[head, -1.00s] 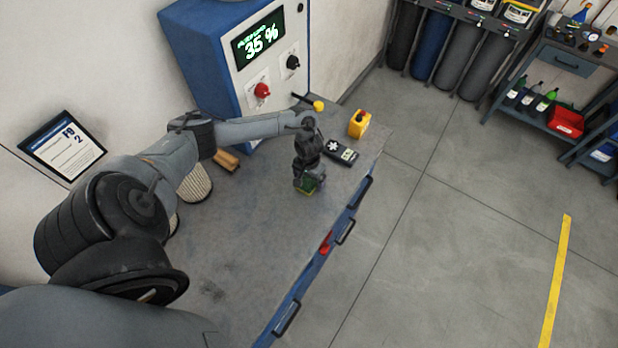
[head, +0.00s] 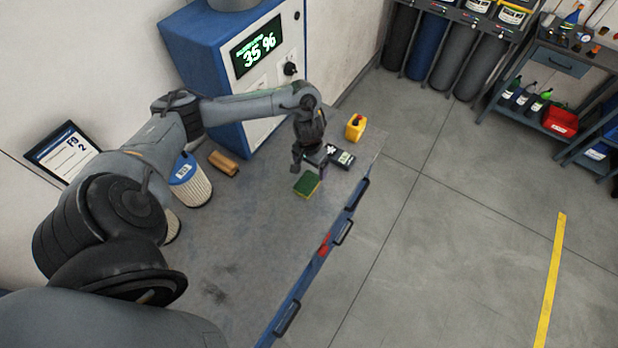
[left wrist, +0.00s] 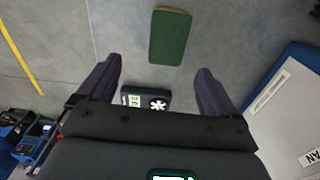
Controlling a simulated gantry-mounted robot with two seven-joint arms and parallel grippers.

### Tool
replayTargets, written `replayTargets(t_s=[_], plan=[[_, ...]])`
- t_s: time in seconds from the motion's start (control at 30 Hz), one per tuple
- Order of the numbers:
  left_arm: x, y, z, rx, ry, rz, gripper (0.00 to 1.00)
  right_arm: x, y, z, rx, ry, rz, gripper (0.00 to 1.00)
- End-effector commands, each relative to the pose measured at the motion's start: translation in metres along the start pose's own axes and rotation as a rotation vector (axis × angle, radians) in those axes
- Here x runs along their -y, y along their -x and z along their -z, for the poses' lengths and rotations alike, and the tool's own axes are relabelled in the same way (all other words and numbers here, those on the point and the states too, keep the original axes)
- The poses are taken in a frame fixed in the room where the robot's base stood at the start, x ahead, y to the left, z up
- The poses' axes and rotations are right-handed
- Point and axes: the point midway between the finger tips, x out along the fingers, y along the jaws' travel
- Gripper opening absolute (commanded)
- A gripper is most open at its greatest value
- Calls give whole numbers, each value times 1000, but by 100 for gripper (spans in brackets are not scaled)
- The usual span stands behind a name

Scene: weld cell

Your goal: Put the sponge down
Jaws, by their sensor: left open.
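The sponge (head: 306,184), green on top with a yellowish edge, lies flat on the grey workbench (head: 235,245). In the left wrist view the sponge (left wrist: 170,37) lies beyond the fingertips, apart from both fingers. My left gripper (head: 311,166) is above the bench just behind the sponge, pointing down. Its two fingers (left wrist: 158,75) are spread wide with nothing between them. My right gripper is not in view.
A dark handheld meter (head: 341,156) and a yellow canister (head: 355,127) stand close to the right of my left gripper. A brown block (head: 223,162) and a filter cartridge (head: 190,182) are to the left. A blue-and-white cabinet (head: 215,70) stands behind. The front bench is clear.

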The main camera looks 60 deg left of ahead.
Motion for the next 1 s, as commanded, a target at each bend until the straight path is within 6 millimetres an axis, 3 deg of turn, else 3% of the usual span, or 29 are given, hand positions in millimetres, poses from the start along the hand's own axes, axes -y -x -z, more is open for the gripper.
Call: replayTargets(t_s=[0.17, 0.27, 0.3, 0.4, 0.47, 0.57, 0.7, 0.9, 1.0], plan=[[-83, -31, -25, -108, -268, -99, 93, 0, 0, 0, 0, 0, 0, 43], [-152, -41, -52, -233, -457, -175, 93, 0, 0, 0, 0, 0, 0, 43], [-178, -40, -65, -291, -522, -199, 93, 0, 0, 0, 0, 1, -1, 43], [-230, -24, -96, -427, -626, -227, 93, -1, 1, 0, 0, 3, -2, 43], [-245, -10, -112, -484, -652, -217, 93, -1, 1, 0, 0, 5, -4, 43], [-248, 14, -136, -522, -656, -171, 93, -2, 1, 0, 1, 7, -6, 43], [-221, 38, -167, -470, -628, -99, 93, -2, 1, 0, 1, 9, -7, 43], [-180, 55, -206, -340, -601, -59, 93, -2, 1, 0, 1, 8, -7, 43], [-170, 59, -216, -302, -598, -56, 93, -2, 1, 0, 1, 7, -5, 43]])
